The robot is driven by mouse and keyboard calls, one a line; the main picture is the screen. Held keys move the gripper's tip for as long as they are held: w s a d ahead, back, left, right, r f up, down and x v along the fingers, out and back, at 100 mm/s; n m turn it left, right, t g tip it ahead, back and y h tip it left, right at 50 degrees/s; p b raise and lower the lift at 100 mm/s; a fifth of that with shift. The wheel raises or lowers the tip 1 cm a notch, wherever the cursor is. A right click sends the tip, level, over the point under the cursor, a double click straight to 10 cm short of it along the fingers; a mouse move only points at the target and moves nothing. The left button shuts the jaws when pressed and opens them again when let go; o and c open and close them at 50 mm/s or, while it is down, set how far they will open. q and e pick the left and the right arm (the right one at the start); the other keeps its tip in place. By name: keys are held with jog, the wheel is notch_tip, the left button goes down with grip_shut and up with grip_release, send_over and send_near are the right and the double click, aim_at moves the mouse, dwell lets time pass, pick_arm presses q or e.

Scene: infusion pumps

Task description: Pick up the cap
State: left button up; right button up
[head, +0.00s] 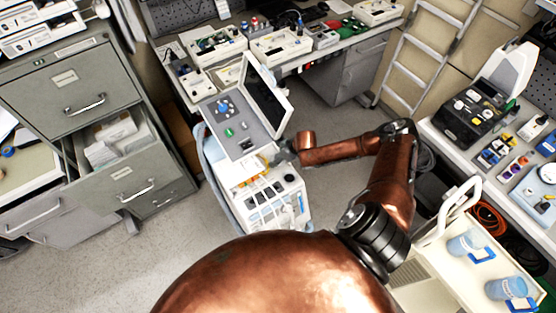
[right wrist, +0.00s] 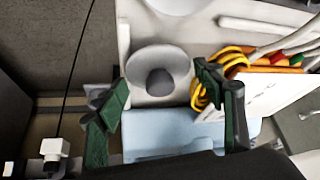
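My right gripper (head: 284,154) is at the side of the cart-mounted machine (head: 238,130) in the head view, at the end of the copper-coloured arm. In the right wrist view its green fingers (right wrist: 163,98) are spread apart with nothing held between them. A dark grey round piece (right wrist: 160,81), possibly the cap, sits in a lighter round recess on the white surface. It lies ahead, between the two fingers in the picture, and I see no finger touching it. I cannot make it out in the head view. My left gripper is out of view.
Yellow tubing (right wrist: 204,93) and pale cables (right wrist: 290,38) lie close to the right finger. The machine's raised screen (head: 268,96) stands near the gripper. A filing cabinet (head: 90,85) with an open drawer is at left. Grey floor (head: 335,125) is clear behind the arm.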

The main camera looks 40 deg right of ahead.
jog(key=c, duration=0.7)
jog(key=shift+r, duration=0.1)
